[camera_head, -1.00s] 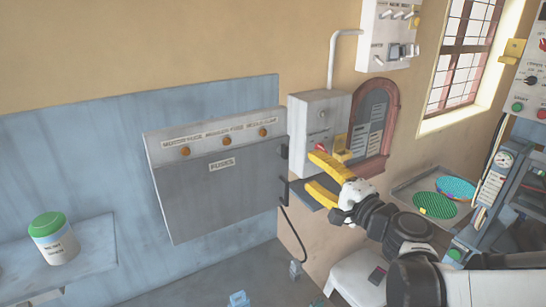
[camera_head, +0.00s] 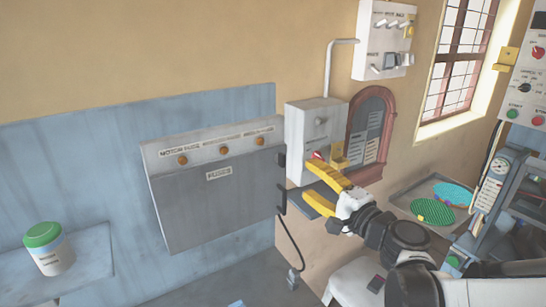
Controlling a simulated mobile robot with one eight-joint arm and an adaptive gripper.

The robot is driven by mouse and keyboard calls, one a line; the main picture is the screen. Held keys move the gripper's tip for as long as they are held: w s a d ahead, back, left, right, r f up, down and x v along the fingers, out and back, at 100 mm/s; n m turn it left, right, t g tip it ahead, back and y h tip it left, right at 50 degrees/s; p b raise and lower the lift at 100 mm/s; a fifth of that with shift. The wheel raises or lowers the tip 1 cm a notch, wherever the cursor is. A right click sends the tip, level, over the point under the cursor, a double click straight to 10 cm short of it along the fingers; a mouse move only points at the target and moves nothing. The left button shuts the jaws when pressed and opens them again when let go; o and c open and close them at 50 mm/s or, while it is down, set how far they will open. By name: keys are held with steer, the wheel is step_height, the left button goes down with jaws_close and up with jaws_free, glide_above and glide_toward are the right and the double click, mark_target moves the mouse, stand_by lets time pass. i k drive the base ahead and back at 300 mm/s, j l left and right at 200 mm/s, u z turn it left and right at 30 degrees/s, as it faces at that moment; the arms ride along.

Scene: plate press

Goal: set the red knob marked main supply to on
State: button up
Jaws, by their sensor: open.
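The red knob (camera_head: 318,155) shows as a small red patch low on the front of a pale grey wall box (camera_head: 305,125). My gripper (camera_head: 313,172) has yellow fingers and points left, just below the knob in the picture. It is open, with nothing seen between its fingers. I cannot tell whether a finger touches the knob. The knob's marking and setting are too small to read.
A grey fuse cabinet (camera_head: 215,195) hangs left of the box. A yellow bracket (camera_head: 339,158) sits right beside the knob. An arched board (camera_head: 370,125) is to the right. A white switch panel (camera_head: 385,40) is above. A tray (camera_head: 408,192) with round plates lies right.

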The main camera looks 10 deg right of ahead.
mark_target(316, 155)
steer(key=i+z, duration=0.3)
steer(key=z, duration=0.15)
steer(key=i+j+z, duration=0.2)
steer(key=z, duration=0.25)
